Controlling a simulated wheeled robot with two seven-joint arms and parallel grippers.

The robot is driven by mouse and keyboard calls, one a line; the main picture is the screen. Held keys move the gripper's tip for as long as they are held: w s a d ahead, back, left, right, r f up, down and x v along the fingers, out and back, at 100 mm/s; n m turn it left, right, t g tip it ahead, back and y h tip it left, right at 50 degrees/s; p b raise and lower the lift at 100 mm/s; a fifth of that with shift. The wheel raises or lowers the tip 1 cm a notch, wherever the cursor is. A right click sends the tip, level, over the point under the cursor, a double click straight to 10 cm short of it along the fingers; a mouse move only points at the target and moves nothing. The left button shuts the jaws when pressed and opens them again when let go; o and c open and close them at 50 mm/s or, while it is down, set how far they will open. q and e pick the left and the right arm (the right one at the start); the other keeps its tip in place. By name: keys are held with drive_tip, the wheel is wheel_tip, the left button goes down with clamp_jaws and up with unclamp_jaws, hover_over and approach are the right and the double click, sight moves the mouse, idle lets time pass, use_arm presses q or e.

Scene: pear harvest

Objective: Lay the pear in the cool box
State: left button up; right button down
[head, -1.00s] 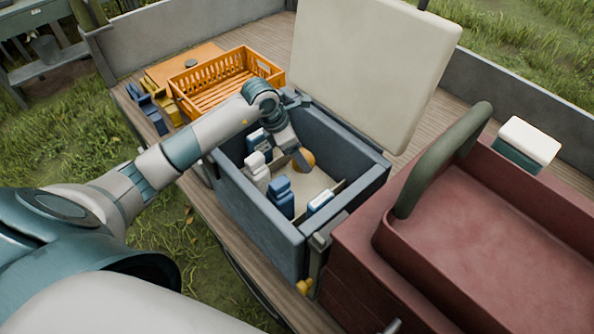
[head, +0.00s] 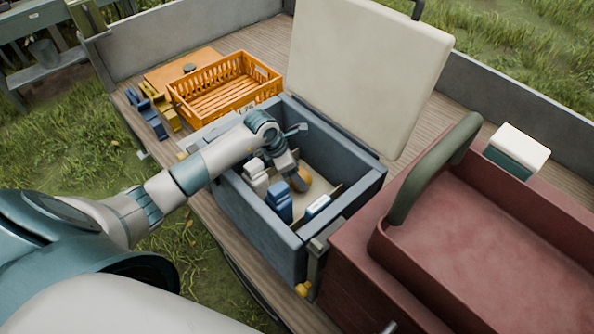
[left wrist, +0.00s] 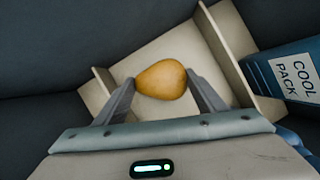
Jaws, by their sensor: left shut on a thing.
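The yellow-orange pear (left wrist: 162,79) sits between the two fingers of my left gripper (left wrist: 160,88) in the left wrist view. The gripper is shut on it. In the head view the pear (head: 304,178) shows partly behind my left gripper (head: 299,182), down inside the open blue cool box (head: 340,199). Below the pear is a pale floor or tray with low dividers (left wrist: 229,45). I cannot tell whether the pear touches it. My right gripper is not in view.
Blue and white cool packs (head: 279,199) stand in the box's near part; one reads COOL PACK (left wrist: 291,75). The pale lid (head: 368,75) stands open behind. An orange crate (head: 227,90) lies left, a red bin (head: 480,230) right.

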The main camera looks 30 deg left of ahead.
use_arm(q)
drive_tip(key=shift+f, duration=0.1)
drive_tip(key=o, duration=1.2)
drive_tip(key=shift+a+r, duration=0.1)
drive_tip(key=shift+r, duration=0.25)
drive_tip(key=b+v, duration=0.3)
drive_tip(key=v, duration=0.8)
drive_tip(key=shift+s+r, duration=0.1)
drive_tip(key=shift+r, duration=0.1)
